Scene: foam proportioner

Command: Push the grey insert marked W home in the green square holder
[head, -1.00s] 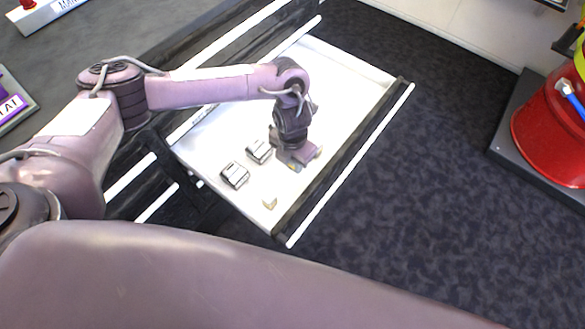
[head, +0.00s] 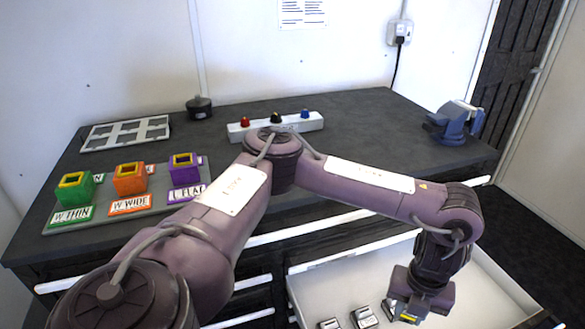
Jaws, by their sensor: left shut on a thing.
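The green square holder (head: 74,188) stands upright at the left of the dark worktop, with a yellow rim and a dark square opening. A label reading W THIN is in front of it. My left gripper (head: 409,316) is low at the right, over the open white drawer and far from the holder. It is shut on a small piece that looks grey, mostly hidden by the fingers. I cannot read any mark on it. My right gripper is not in view.
Orange (head: 130,180) and purple (head: 184,170) holders stand right of the green one on a grey base. Small grey blocks (head: 364,317) lie in the drawer (head: 475,299). A switch strip (head: 276,125), a white frame tray (head: 127,132) and a blue vise (head: 455,122) are on the worktop.

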